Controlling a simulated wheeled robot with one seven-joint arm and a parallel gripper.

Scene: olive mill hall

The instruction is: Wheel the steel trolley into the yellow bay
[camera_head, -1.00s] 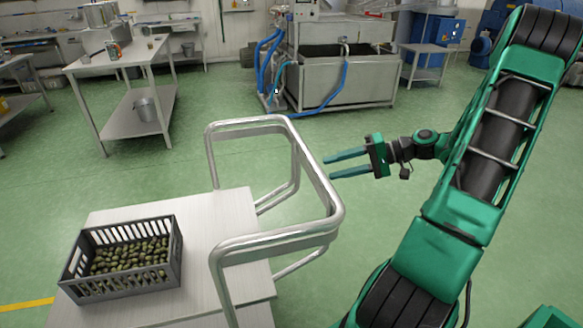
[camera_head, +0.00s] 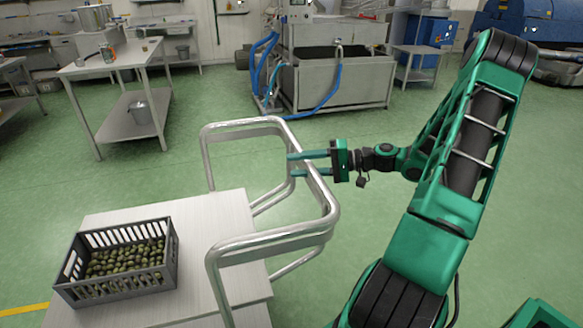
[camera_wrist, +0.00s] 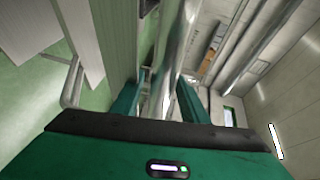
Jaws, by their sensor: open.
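The steel trolley (camera_head: 215,213) stands at the lower left of the head view, with a flat top deck and a bent tube handle (camera_head: 322,189) on its right side. A grey crate (camera_head: 140,286) of olives sits on the deck. My green gripper (camera_head: 292,164) is open at the handle's far right part, its two fingers reaching left, one above the other, across the tube. In the wrist view the tube (camera_wrist: 178,50) runs between the two fingers (camera_wrist: 160,98). Whether either finger touches it I cannot tell. A yellow floor line (camera_head: 25,309) shows at the lower left, partly hidden by the trolley.
A steel washing tank (camera_head: 335,80) with blue hoses stands at the back middle. Green floor between them and the trolley is clear.

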